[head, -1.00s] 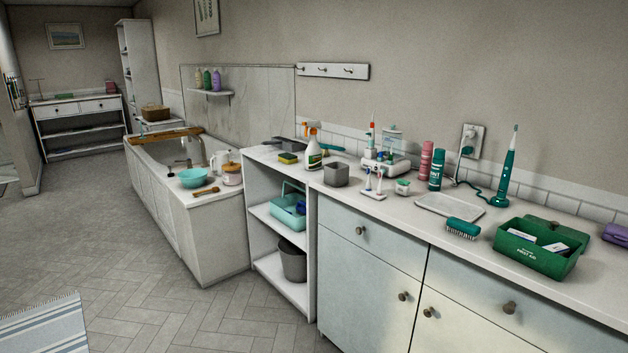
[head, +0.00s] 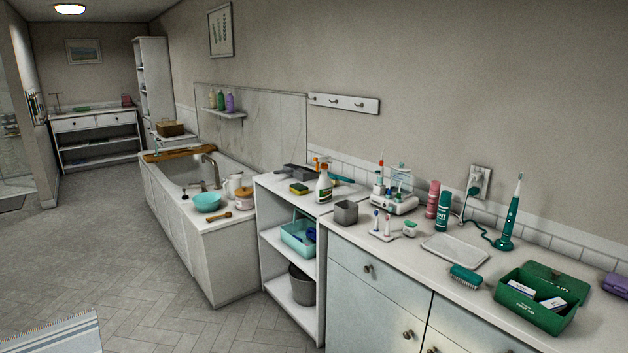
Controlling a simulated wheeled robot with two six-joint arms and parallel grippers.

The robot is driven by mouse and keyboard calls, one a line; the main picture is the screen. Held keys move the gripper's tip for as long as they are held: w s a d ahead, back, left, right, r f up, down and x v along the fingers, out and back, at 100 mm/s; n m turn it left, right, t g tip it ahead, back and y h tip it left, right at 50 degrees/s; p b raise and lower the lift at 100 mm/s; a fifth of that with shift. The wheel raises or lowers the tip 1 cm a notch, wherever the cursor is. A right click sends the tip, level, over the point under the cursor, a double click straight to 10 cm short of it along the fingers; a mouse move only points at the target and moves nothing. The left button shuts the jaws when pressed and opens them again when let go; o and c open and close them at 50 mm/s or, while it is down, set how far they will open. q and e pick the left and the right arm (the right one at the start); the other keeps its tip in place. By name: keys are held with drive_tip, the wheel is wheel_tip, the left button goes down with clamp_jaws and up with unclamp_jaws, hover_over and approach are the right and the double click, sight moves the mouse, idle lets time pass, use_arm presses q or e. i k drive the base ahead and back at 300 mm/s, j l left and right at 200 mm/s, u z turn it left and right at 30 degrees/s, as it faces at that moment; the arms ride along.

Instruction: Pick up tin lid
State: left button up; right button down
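A green first-aid tin (head: 529,311) stands open on the right part of the white counter, with white and blue packets inside. Its green lid (head: 555,279) shows just behind the tin, with part of the lettering visible. The tin hides the lid's near part, and I cannot tell whether the lid lies flat on the counter or rests against the tin. Neither of my grippers is in view.
A teal brush (head: 466,276) and a pale tray (head: 454,248) lie left of the tin. A teal electric toothbrush (head: 509,220) stands behind, its cable running to a wall socket. A purple item (head: 616,284) sits at the right edge. The floor (head: 150,235) left of the cabinets is clear.

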sight(579, 288)
drive_tip(key=z, duration=1.3)
